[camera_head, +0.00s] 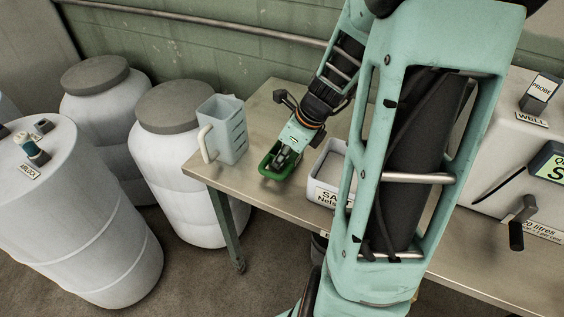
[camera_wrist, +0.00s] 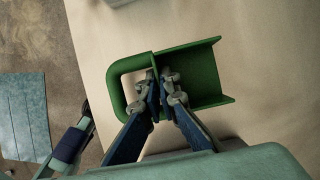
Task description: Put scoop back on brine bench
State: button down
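The green scoop (camera_head: 271,171) is at the near left part of the steel bench (camera_head: 258,104), between the jug and the salt tub. In the wrist view, the scoop (camera_wrist: 205,58) shows its loop handle on the left and its open tray on the right. My gripper (camera_wrist: 161,88) is shut on the scoop's back wall, one finger on the handle side and one on the tray side. My gripper (camera_head: 289,158) points down at it in the head view. I cannot tell whether the scoop's underside touches the bench top.
A clear jug (camera_head: 229,130) stands at the bench's left edge. A white salt tub (camera_head: 330,172) is right of the scoop, partly behind my arm. White drums (camera_head: 174,165) stand on the floor at left. A white machine (camera_head: 505,150) is at right.

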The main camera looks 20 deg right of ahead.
jog(key=c, duration=2.7)
grip_release()
jog(key=shift+f, duration=0.1)
jog(key=o, duration=0.5)
jog(key=shift+o, duration=0.2)
jog(key=shift+d+r, duration=0.1)
jog(key=shift+r, duration=0.5)
jog(key=p+v, duration=0.2)
jog(key=v, duration=0.9)
jog(key=shift+s+p, duration=0.15)
jog(key=shift+p, duration=0.2)
jog(key=shift+r, duration=0.1)
